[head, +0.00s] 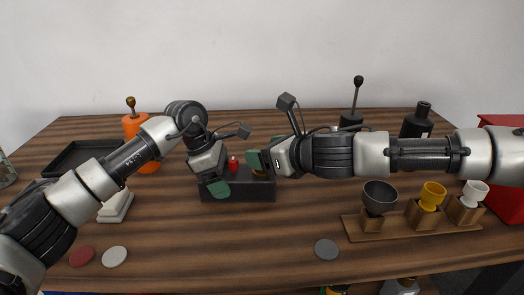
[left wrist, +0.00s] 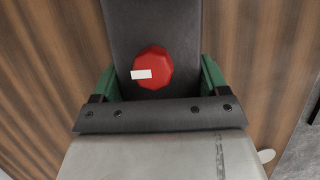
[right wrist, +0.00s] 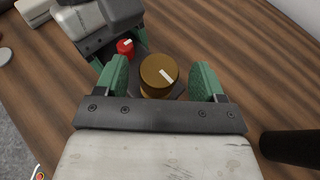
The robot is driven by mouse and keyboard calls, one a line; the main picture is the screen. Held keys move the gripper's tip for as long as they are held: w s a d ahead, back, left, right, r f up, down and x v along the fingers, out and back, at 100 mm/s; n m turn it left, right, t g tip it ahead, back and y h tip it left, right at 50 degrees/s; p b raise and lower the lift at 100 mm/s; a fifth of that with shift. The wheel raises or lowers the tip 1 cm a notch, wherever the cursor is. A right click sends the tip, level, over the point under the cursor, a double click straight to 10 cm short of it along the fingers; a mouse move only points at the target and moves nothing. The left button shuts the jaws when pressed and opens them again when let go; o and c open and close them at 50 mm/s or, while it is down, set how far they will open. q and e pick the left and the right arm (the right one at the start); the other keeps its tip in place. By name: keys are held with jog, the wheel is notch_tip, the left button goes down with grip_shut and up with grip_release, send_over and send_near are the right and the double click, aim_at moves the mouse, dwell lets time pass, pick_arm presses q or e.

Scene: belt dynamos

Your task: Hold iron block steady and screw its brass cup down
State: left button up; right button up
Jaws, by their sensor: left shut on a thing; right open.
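The dark iron block (head: 226,190) lies on the table in the middle of the head view. My left gripper (head: 215,186) is shut on the block at the red knob's end. In the left wrist view its green fingers (left wrist: 156,80) press on both sides of the block, with the red knob (left wrist: 152,68) between them. My right gripper (right wrist: 161,80) is open, its fingers on either side of the brass cup with gaps. In the head view the right gripper (head: 266,158) mostly hides the cup.
A wooden rack (head: 362,229) with grey, yellow and white cups stands front right. A black tray (head: 75,157) and an orange bottle (head: 131,124) are at the left. A black bottle (head: 417,122) and red box (head: 508,204) stand right. Table in front of the block is clear.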

jog(key=shift+w+a+f, duration=0.25)
jog(key=shift+w+a, duration=0.25)
jog(key=shift+c, duration=0.4)
jog(key=c, duration=0.8)
jog(key=shift+c, duration=0.2)
jog(key=shift+f+m+t+h, duration=0.1)
jog(key=shift+m+t+h, duration=0.2)
jog(key=shift+m+h, duration=0.1)
jog(key=m+t+h, duration=0.1)
jog(key=m+h, duration=0.1)
jog(key=shift+m+t+h, duration=0.3)
jog(key=shift+m, duration=0.1)
jog(key=shift+m+t+h, duration=0.6)
jog(key=shift+m+h, duration=1.3)
jog(key=shift+h, duration=0.2)
